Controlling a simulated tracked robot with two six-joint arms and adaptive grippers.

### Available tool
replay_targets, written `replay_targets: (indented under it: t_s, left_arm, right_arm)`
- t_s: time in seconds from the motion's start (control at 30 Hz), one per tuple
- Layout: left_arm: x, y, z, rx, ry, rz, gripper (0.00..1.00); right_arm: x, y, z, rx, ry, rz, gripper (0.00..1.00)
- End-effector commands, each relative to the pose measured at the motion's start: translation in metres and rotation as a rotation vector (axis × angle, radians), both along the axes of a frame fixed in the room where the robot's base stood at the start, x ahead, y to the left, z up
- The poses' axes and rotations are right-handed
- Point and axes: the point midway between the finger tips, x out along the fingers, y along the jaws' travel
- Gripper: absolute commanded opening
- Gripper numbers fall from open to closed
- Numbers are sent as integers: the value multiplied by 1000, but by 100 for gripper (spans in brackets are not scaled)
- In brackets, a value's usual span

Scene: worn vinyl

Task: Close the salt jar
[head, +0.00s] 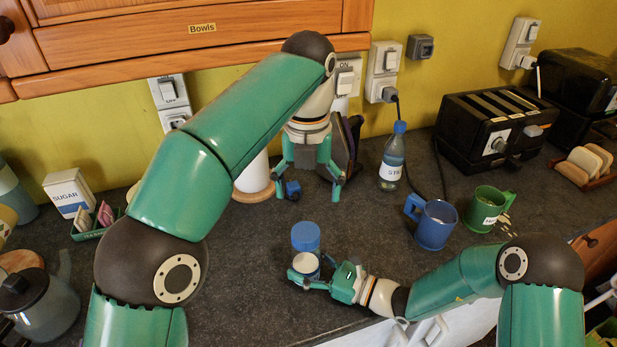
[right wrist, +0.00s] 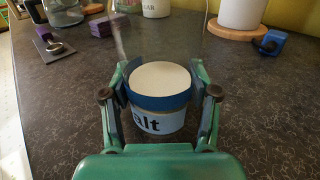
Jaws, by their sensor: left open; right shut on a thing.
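The salt jar (right wrist: 160,120) is upright between the fingers of my right gripper (right wrist: 160,93) in the right wrist view. It has a pale blue body lettered "alt", a dark blue rim and a flat white top surface. In the head view the jar (head: 306,265) is near the counter's front edge. A blue cylinder (head: 305,238), possibly the lid, shows just above the jar in the head picture. My left gripper (head: 309,190) is open, fingers down and empty, farther up the picture.
A small blue block (head: 292,190) shows by the left gripper. A blue mug (head: 435,227), a green mug (head: 489,209) and a bottle (head: 392,160) stand to the right. A toaster (head: 492,125) is at the back right.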

Motion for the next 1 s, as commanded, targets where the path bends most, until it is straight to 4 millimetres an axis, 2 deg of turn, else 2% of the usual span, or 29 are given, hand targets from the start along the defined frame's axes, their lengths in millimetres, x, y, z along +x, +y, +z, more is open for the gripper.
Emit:
replay_targets:
  t_s: [0.3,0.7,0.73,0.87,1.0]
  left_arm:
    - [1,-1,21,0,0,-1,86]
    - [0,0,24,0,1,0,86]
    - [0,0,24,0,1,0,86]
    - [0,0,24,0,1,0,86]
    - [0,0,24,0,1,0,86]
  right_arm:
    - [0,0,1,2,-3,0,0]
    - [0,0,1,2,-3,0,0]
    - [0,0,1,2,-3,0,66]
    - [0,0,1,1,-2,0,87]
    - [0,0,1,1,-2,0,90]
